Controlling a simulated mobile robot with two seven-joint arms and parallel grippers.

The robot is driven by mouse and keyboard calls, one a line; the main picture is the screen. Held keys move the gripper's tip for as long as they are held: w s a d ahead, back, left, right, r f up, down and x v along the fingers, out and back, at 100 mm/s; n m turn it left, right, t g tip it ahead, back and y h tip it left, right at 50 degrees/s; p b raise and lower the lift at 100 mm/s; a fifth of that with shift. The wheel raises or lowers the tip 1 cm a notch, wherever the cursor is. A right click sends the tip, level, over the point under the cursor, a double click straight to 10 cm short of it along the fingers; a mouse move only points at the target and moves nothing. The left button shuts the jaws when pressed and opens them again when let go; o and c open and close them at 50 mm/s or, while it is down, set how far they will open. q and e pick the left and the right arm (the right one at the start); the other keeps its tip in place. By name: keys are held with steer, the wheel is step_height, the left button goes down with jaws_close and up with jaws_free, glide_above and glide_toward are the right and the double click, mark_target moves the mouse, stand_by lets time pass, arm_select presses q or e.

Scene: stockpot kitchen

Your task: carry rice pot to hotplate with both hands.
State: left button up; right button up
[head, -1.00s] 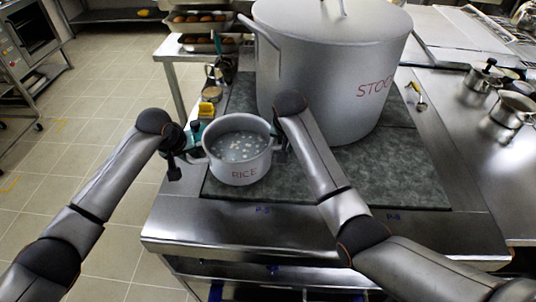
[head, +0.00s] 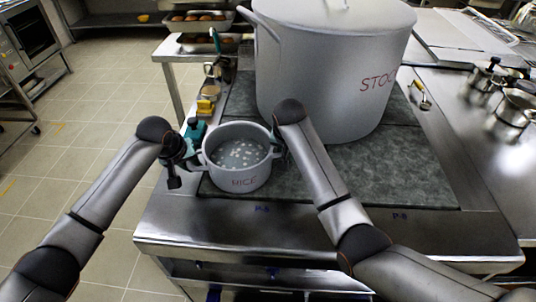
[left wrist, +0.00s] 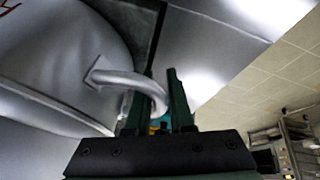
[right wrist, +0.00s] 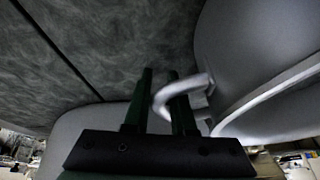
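My right gripper (right wrist: 159,100) is shut around the right handle (right wrist: 185,93), mostly hidden behind my forearm in the head view. Which part is the hotplate is not clear.
A large stockpot (head: 330,75) stands just behind and right of the rice pot. The cooktop's front right is clear.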

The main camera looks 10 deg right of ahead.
arm_select(q)
steer(key=o, duration=0.4)
arm_select(e)
steer(key=o, duration=0.3)
steer(key=shift+r, duration=0.1)
arm_select(q)
steer(key=shift+s+r, duration=0.1)
steer(key=shift+r, duration=0.05)
arm_select(e)
steer(key=shift+o, duration=0.2)
steer(key=shift+r, duration=0.1)
arm_select(q)
steer(key=v, duration=1.1)
steer(key=shift+s+r, duration=0.15)
steer(key=shift+r, duration=0.2)
arm_select(e)
steer(key=v, duration=1.2)
arm_select(q)
steer(key=shift+s+a, duration=0.1)
arm_select(e)
steer(key=shift+s+a, duration=0.1)
